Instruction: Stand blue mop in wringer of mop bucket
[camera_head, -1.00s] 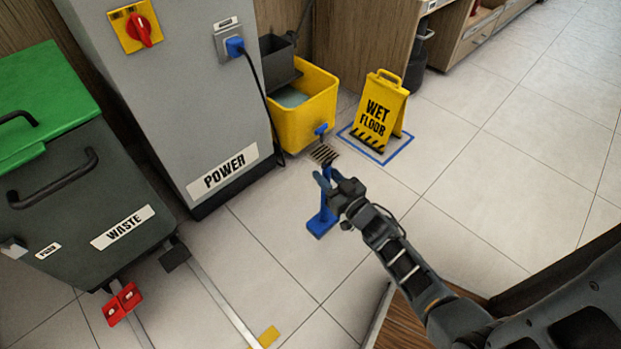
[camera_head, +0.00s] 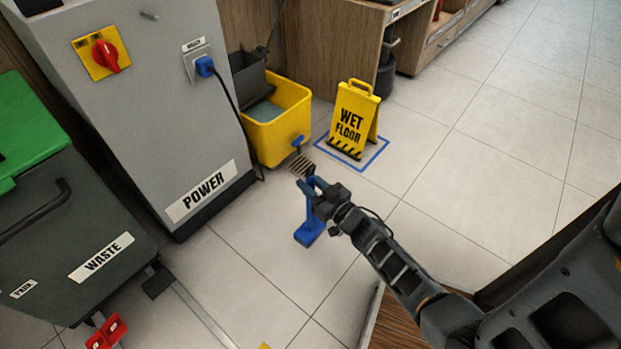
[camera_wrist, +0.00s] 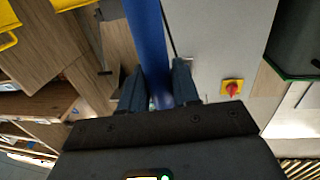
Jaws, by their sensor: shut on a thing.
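The blue mop (camera_head: 308,234) hangs or stands roughly upright below my gripper (camera_head: 313,188), its broad blue end low over the floor. I cannot tell if it touches the floor. My gripper is shut on the mop's blue handle; in the wrist view the handle (camera_wrist: 147,40) runs between the two fingers (camera_wrist: 160,92). The yellow mop bucket (camera_head: 281,130) stands beyond my gripper, beside the grey cabinet. Its dark grey wringer (camera_head: 246,78) sits at the bucket's back left, apart from the mop. The wringer's inside is hard to make out.
A yellow wet floor sign (camera_head: 355,118) stands right of the bucket in a blue floor outline. The grey power cabinet (camera_head: 150,120) with a black cable and the waste bin (camera_head: 75,235) are at left. A floor grate (camera_head: 303,165) lies before the bucket. Tiles at right are clear.

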